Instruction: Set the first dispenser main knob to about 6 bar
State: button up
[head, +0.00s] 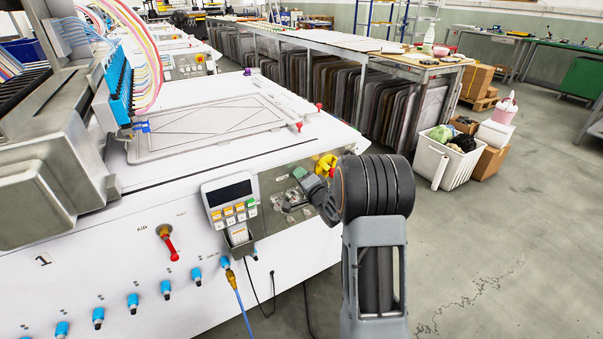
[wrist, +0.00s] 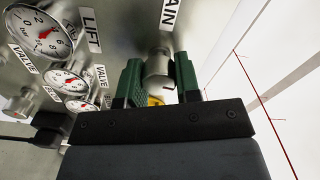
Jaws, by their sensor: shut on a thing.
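In the wrist view, a grey metal knob (wrist: 158,64) sits under a label (wrist: 168,14) partly cut off and reading "AIN". My gripper (wrist: 158,76) has green fingers on both sides of this knob and is shut on it. A small yellow part (wrist: 155,100) shows below the knob. No gauge clearly belonging to this knob is in view, so its pressure cannot be read. In the head view, my gripper (head: 299,174) is at the dispenser's grey front panel (head: 272,184), and my wrist hides part of the panel.
In the wrist view, a dial gauge (wrist: 42,32) with a red needle stands near a "LIFT" label (wrist: 90,30). Two smaller gauges (wrist: 68,78) (wrist: 86,103) are below it. In the head view, a keypad box (head: 232,205) is left of my gripper, and open floor lies at right.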

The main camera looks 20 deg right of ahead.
jog(key=shift+m+p, duration=0.75)
jog(key=shift+m, duration=0.85)
jog(key=o, duration=0.9)
jog(key=s, duration=0.4)
jog(key=s+d, duration=0.1)
jog(key=s, duration=0.4)
jog(key=s+p, duration=0.1)
jog(key=s, duration=0.3)
jog(key=shift+s+d, duration=0.3)
jog(key=shift+s, duration=0.1)
